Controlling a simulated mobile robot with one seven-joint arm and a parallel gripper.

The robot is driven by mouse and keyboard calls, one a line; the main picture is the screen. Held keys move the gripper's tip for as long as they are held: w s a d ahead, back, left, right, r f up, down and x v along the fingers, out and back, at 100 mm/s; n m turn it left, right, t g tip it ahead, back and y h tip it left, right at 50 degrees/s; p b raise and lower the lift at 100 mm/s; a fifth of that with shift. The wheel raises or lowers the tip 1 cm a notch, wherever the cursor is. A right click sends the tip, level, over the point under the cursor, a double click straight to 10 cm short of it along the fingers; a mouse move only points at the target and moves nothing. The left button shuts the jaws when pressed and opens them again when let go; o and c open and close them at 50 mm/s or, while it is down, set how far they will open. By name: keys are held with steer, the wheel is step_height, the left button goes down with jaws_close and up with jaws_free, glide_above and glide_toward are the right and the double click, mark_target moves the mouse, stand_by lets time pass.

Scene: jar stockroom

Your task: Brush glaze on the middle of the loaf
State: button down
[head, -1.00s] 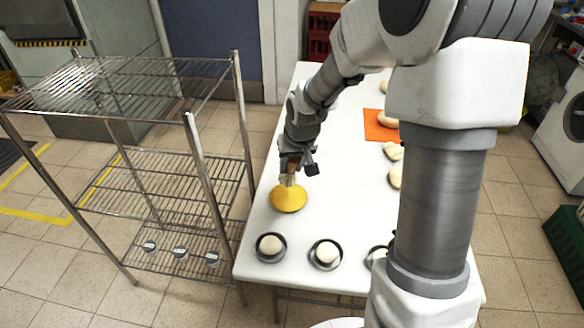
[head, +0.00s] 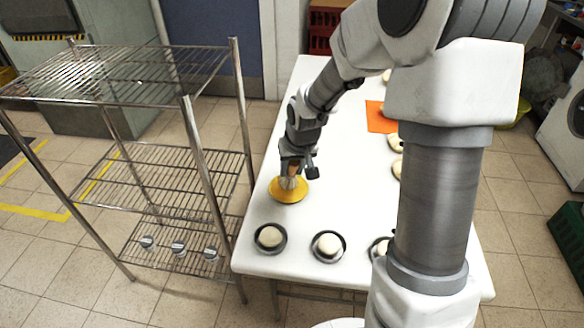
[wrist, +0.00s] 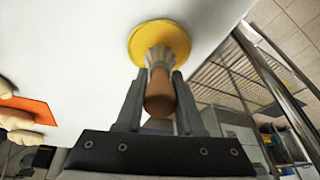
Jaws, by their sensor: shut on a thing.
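My gripper (head: 296,172) is shut on a brush with a brown wooden handle; the brush (wrist: 160,95) shows between the fingers in the wrist view. Its bristle end points down at a round yellow dish (head: 290,198) on the white table. The bristles overlap the dish in both views, but I cannot tell how deep they reach. The dish also shows in the wrist view (wrist: 177,35). A pale loaf (head: 390,113) lies on an orange mat (head: 376,122) at the table's right side, partly hidden by my arm. The wrist view shows the mat (wrist: 35,108) at its left edge.
Small dark tins with dough balls, such as one tin (head: 270,250), stand along the table's near edge. More pale dough pieces lie at the right side, partly behind my arm. A wire rack (head: 165,190) stands left of the table (head: 335,190). The table's middle is clear.

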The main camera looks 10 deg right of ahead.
steer(key=shift+f+b, duration=0.65)
steer(key=shift+f, duration=0.15)
stand_by(1.6)
steer(key=shift+r+p, duration=2.8)
steer(key=shift+r, duration=0.7)
